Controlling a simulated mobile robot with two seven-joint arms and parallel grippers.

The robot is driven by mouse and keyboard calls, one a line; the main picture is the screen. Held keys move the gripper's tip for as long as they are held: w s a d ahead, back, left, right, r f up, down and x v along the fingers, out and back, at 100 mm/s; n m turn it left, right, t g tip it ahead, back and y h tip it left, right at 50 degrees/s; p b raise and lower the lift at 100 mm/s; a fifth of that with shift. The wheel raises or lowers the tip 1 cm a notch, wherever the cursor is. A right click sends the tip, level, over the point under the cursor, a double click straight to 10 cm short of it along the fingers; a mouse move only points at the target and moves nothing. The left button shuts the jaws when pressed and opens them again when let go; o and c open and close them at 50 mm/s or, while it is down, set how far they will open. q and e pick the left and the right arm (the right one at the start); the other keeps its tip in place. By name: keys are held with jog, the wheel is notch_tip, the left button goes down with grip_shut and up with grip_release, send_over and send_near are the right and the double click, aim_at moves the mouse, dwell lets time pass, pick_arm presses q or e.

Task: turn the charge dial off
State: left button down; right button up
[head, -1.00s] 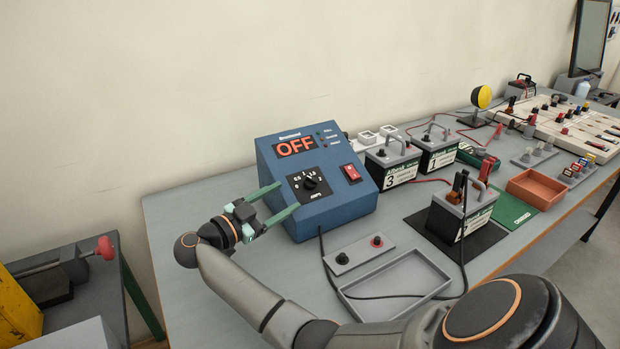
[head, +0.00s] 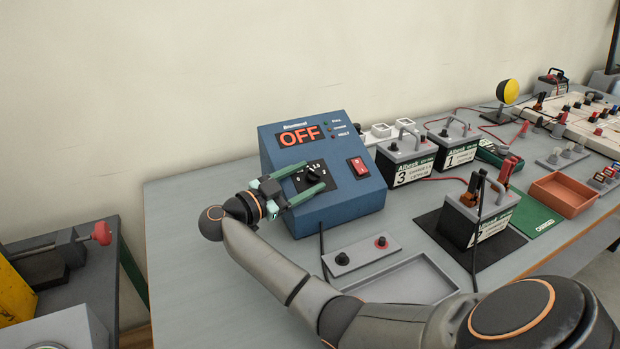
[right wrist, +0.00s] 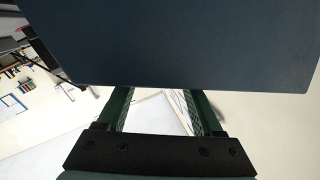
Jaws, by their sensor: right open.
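The blue charger (head: 345,200) stands on the bench, and its red display (head: 299,135) reads OFF. The black charge dial (head: 313,173) is on its sloped front; the fingers partly cover the dial's scale, so its setting is hard to read. My right gripper (head: 316,176) is open, its two green fingers reaching to the panel, one on each side of the dial as seen from the head. Contact with the dial cannot be told. In the right wrist view a dark blue surface fills the top, beyond the open fingers (right wrist: 160,95); the dial is not visible there. My left gripper is out of view.
A red rocker switch (head: 358,166) sits right of the dial. A plate with two terminals (head: 361,256) and a grey tray (head: 405,287) lie in front. Batteries (head: 407,160) stand to the right. The bench left of the charger is clear.

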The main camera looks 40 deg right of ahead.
dwell(0.3)
grip_shut()
dwell(0.4)
